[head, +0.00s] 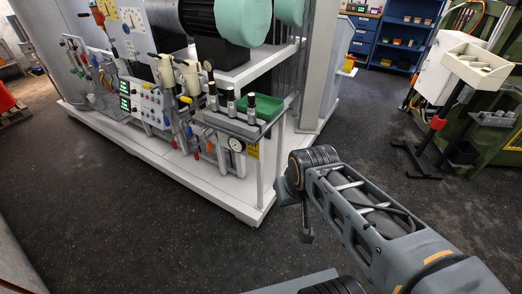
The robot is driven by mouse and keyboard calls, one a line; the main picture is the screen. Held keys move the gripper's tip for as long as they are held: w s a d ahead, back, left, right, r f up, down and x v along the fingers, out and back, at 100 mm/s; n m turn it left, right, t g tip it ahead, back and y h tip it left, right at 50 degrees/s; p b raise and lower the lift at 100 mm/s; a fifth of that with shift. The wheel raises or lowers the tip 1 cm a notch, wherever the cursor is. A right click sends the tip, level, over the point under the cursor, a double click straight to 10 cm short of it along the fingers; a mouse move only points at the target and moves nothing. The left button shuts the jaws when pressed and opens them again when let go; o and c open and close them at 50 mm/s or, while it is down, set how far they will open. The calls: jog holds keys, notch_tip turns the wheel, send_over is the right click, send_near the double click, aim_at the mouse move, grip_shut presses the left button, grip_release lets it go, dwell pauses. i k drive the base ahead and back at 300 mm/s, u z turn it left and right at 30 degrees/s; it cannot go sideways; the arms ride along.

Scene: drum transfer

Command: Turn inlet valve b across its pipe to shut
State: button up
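A white skid (225,190) carries pipework with several small coloured valve handles. My arm reaches in from the lower right and bends in front of the skid's right corner. A small dark part, perhaps of my gripper (307,237), hangs below the bend, over the floor and apart from the valves. Its fingers cannot be made out.
A green tray (260,106) sits on a grey shelf beside several black-topped cylinders. A control panel (150,105) stands to the left. A beige bin (476,65) on a stand is at the right, blue shelving (408,35) behind. Dark floor (120,220) is clear in front.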

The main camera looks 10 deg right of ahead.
aim_at(165, 119)
jog(key=u, duration=0.6)
jog(key=i, duration=0.75)
jog(key=z, duration=0.1)
